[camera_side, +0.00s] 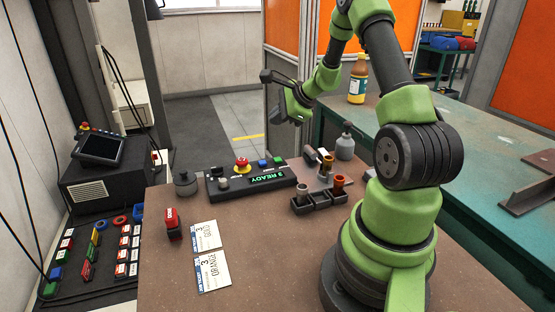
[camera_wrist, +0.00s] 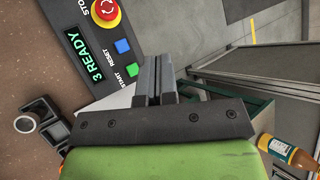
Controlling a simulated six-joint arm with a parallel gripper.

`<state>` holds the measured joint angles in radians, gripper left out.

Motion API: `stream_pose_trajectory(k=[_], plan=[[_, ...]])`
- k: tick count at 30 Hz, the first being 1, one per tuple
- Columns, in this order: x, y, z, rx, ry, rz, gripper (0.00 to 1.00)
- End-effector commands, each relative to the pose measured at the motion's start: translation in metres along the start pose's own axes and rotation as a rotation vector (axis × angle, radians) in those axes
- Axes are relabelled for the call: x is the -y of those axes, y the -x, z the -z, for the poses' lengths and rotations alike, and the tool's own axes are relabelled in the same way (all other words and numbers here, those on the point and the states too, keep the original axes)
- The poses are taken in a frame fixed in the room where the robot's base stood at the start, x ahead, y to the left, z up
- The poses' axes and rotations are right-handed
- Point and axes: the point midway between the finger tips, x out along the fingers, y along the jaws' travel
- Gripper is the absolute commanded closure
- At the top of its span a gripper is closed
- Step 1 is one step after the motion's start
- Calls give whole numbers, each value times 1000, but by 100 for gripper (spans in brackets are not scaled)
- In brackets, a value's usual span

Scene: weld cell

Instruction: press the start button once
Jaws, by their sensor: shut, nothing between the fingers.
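The black control panel (camera_side: 222,190) lies on the brown bench, with a green display reading "3 READY" (camera_side: 268,177). The green start button (camera_side: 278,159) is at its right end and also shows in the wrist view (camera_wrist: 131,69), beside the label START. The blue reset button (camera_side: 263,163) is next to it, and the red stop button (camera_side: 242,163) is farther left. My gripper (camera_side: 277,117) is above the panel's right end, apart from it. In the wrist view its fingers (camera_wrist: 157,62) are together and empty, to the right of the start button.
A dark tray (camera_side: 318,202) with several small parts stands right of the panel, near a grey bottle (camera_side: 345,143). A dark knob-like object (camera_side: 185,184) stands left of it. Two cards (camera_side: 212,271) and a red block (camera_side: 173,224) lie in front.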

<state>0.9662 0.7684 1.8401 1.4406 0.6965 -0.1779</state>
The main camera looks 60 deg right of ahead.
Motion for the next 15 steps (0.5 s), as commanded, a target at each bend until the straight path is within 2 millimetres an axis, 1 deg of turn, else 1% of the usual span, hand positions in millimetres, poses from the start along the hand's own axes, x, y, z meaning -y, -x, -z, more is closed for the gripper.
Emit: stream_pose_trajectory(k=[8,11,15], plan=[[-2,-2,1,1,1,-2,100],[-6,-8,5,2,0,-4,100],[-16,-21,14,1,-2,-6,100]])
